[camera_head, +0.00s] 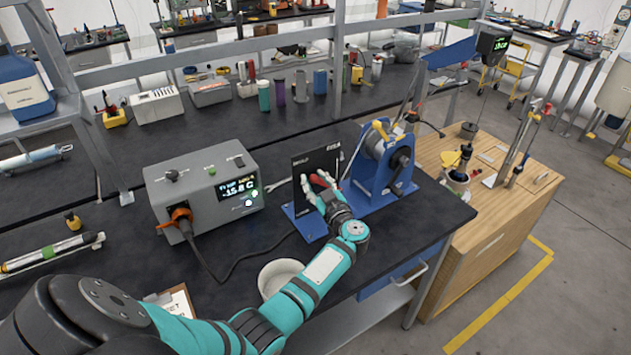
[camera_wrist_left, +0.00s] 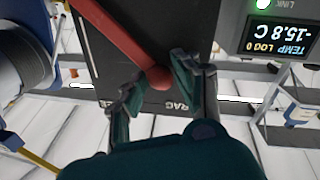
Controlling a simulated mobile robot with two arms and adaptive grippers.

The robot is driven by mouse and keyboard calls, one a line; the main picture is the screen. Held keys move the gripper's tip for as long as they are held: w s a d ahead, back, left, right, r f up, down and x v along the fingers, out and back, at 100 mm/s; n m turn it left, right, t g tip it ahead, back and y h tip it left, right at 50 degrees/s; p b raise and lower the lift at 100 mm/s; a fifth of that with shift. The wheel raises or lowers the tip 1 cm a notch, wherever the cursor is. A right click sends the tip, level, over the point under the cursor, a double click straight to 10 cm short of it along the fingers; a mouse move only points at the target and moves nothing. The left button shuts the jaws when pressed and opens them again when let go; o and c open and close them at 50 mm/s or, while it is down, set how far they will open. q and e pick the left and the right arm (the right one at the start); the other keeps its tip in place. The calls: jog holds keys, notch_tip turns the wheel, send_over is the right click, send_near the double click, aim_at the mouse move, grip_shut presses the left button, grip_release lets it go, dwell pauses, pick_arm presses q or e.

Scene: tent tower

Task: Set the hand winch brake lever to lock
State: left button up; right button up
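The hand winch (camera_head: 385,160) has a blue frame and a pale drum and stands at the bench's right end. Beside it is an upright black panel (camera_head: 301,170) with white lettering, partly readable in the wrist view (camera_wrist_left: 110,60). A red brake lever (camera_head: 322,182) lies in front of this panel; in the wrist view it is a red bar (camera_wrist_left: 112,32) ending in a round knob (camera_wrist_left: 158,77). My left gripper (camera_head: 316,187) is at the lever, its fingers (camera_wrist_left: 158,88) apart on either side of the knob. Firm contact is unclear. My right gripper is out of view.
A grey box (camera_head: 200,185) with a lit display and a cable stands left of the panel. A white bowl (camera_head: 280,277) and a clipboard (camera_head: 175,302) are near my left arm. Bottles and cans (camera_head: 300,85) line the back. A wooden cabinet (camera_head: 495,210) stands right.

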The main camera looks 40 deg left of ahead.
aim_at(300, 197)
pick_arm(q)
grip_shut()
jog(key=shift+a+f, duration=0.1)
jog(key=shift+f, duration=0.1)
jog(key=s+f+n+b, duration=0.1)
jog(key=b, duration=0.1)
jog(key=f+n+b, duration=0.2)
jog(key=s+a+f+n+b, duration=0.1)
jog(key=f+n, duration=0.1)
jog(key=shift+s+f+y+b, duration=0.1)
jog(key=shift+s+y+b, duration=0.25)
jog(key=shift+y+b, duration=0.05)
jog(key=shift+s+f+n+b, duration=0.2)
jog(key=shift+f+n+b, duration=0.55)
jog(key=shift+b, duration=0.25)
jog(key=shift+a+f+n+b, duration=0.1)
jog(key=shift+f+n+b, duration=0.1)
jog(key=shift+n+b, duration=0.25)
